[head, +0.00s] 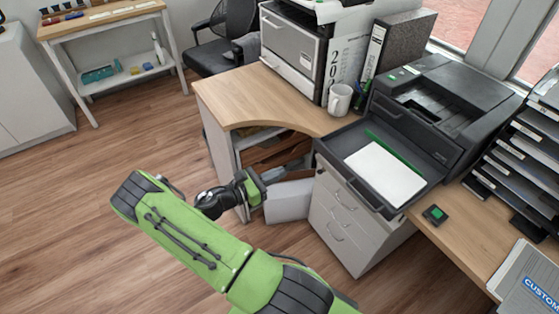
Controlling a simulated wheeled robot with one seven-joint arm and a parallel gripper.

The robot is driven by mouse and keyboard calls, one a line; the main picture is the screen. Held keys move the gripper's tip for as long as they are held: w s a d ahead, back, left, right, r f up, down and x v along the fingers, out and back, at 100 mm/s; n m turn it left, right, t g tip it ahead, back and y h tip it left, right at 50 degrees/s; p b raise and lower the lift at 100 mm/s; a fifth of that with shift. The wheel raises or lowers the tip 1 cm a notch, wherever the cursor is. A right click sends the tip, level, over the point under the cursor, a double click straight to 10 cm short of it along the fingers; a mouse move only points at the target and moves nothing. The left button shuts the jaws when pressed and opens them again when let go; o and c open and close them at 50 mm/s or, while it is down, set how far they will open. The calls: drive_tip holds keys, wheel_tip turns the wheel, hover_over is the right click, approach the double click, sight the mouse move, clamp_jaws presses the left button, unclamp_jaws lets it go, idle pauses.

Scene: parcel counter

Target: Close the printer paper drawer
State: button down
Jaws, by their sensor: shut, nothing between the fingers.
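The black printer (440,103) stands on the wooden counter. Its paper drawer (345,142) is pulled out toward the front left and sticks out past the counter edge above the white cabinet. A stack of white paper (384,173) lies in it, with a green strip along the paper's far edge. My gripper (306,166) is shut and empty, at the end of my green arm. Its fingertips point right, close to the drawer's left front corner. I cannot tell whether they touch it.
A white mug (339,99) stands behind the drawer, beside a grey binder (397,45). A white drawer cabinet (345,225) is below. A small black device with a green button (435,214) lies on the counter at right. The floor at left is clear.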

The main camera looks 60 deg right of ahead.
sight(322, 151)
drive_tip(key=b+x, duration=0.1)
drive_tip(key=x, duration=0.3)
drive_tip(key=b+x, duration=0.1)
drive_tip(key=x, duration=0.4)
drive_tip(key=b+x, duration=0.1)
drive_tip(key=x, duration=0.4)
drive_tip(key=shift+w, duration=0.3)
